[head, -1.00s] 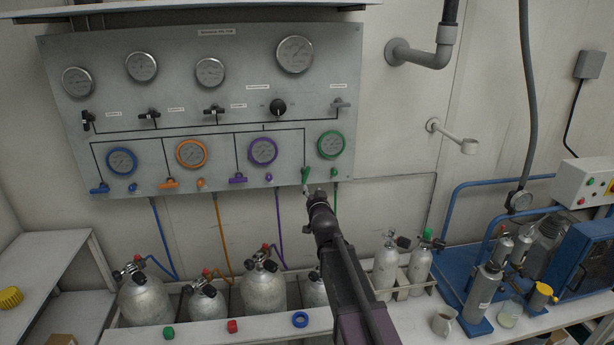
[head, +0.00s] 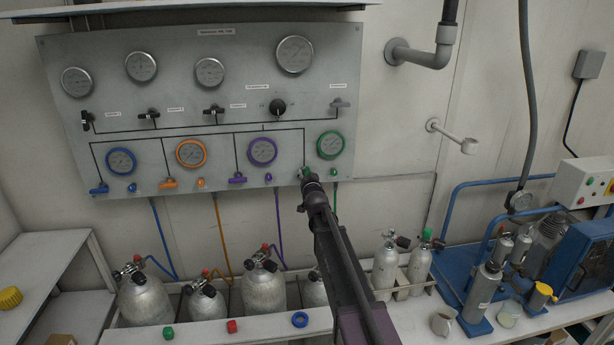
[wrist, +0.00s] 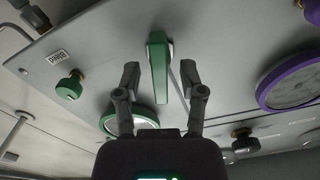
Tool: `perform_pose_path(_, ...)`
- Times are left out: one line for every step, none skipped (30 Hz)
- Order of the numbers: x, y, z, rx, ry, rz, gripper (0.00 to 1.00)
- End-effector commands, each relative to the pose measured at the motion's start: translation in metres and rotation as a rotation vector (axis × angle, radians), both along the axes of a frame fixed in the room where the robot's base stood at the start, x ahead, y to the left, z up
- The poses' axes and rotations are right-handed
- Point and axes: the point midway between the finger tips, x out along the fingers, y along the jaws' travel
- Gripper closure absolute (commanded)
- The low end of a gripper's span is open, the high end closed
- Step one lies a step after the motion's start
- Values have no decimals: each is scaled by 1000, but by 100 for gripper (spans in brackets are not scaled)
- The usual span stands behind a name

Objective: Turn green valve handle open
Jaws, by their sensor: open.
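The green valve handle (wrist: 158,68) is a long green lever on the grey panel. In the wrist view it stands between the two open fingers of my gripper (wrist: 160,88), with a visible gap on each side. In the head view the handle (head: 305,171) is mostly hidden behind the end of my arm, and only a bit of green shows. My gripper (head: 307,178) is at the panel's lower edge, below and left of the green-rimmed gauge (head: 331,145). I cannot tell whether the fingertips touch the panel.
A green knob (wrist: 70,87) is beside the handle. A purple-rimmed gauge (head: 263,151) and purple lever (head: 237,180) are to the left on the panel (head: 215,120).

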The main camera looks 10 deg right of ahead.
Motion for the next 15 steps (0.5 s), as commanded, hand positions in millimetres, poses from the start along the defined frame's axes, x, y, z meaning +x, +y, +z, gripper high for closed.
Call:
perform_pose_path(1,0,0,0,0,0,48)
perform_pose_path(1,0,0,0,0,0,48)
perform_pose_path(1,0,0,0,0,0,48)
perform_pose_path(1,0,0,0,0,0,48)
perform_pose_path(0,0,0,0,0,0,48)
perform_pose_path(0,0,0,0,0,0,48)
perform_pose_path(0,0,0,0,0,0,48)
perform_pose_path(0,0,0,0,0,0,48)
perform_pose_path(0,0,0,0,0,0,57)
perform_pose_path(0,0,0,0,0,0,66)
perform_pose_path(0,0,0,0,0,0,75)
perform_pose_path(0,0,0,0,0,0,87)
perform_pose_path(0,0,0,0,0,0,96)
perform_pose_path(0,0,0,0,0,0,100)
perform_pose_path(0,0,0,0,0,0,100)
